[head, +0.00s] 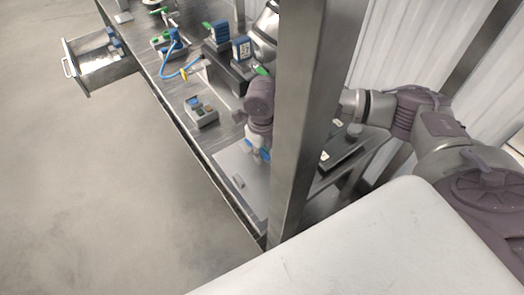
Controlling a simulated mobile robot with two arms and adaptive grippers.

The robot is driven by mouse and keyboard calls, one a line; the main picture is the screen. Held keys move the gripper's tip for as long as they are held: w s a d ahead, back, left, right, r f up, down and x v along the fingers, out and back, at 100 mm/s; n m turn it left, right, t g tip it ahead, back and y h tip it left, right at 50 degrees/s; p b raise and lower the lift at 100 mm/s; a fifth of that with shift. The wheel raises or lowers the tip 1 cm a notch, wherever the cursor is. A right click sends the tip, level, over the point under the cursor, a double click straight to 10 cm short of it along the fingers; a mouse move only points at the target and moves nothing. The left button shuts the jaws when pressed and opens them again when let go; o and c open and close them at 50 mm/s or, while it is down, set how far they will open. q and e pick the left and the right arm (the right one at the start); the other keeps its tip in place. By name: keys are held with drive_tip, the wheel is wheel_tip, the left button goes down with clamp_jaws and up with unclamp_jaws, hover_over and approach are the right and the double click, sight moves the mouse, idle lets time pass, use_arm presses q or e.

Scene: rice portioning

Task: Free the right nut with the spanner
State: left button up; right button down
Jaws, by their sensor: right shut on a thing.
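My right arm comes in from the right and passes behind a metal post. My right gripper (259,155) is low over a pale plate (226,160) near the front of the bench, just left of the post. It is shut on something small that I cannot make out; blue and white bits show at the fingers. The post and the distance hide detail there. I cannot pick out the spanner or the right nut with certainty. A small grey piece (238,181) lies on the plate, below and left of the gripper. My left gripper is not in view.
The metal post (310,100) stands close in front of the bench (175,98). A blue cable (180,72) and several blue parts stand farther back. An open drawer (84,82) sticks out at left. The floor is clear.

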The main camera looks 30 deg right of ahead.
drive_tip(key=shift+f, duration=0.25)
idle(0.6)
drive_tip(key=shift+s+a+r+n+p, duration=0.1)
drive_tip(key=shift+a+n+p, duration=0.2)
drive_tip(key=shift+p, duration=0.3)
drive_tip(key=shift+s+a+n, duration=0.15)
drive_tip(key=shift+a+n, duration=0.35)
drive_tip(key=shift+n, duration=0.1)
drive_tip(key=shift+s+a+n+p, duration=0.3)
drive_tip(key=shift+a+n+p, duration=0.3)
drive_tip(key=shift+n+p, duration=0.2)
drive_tip(key=shift+a, duration=0.1)
drive_tip(key=shift+s, duration=0.1)
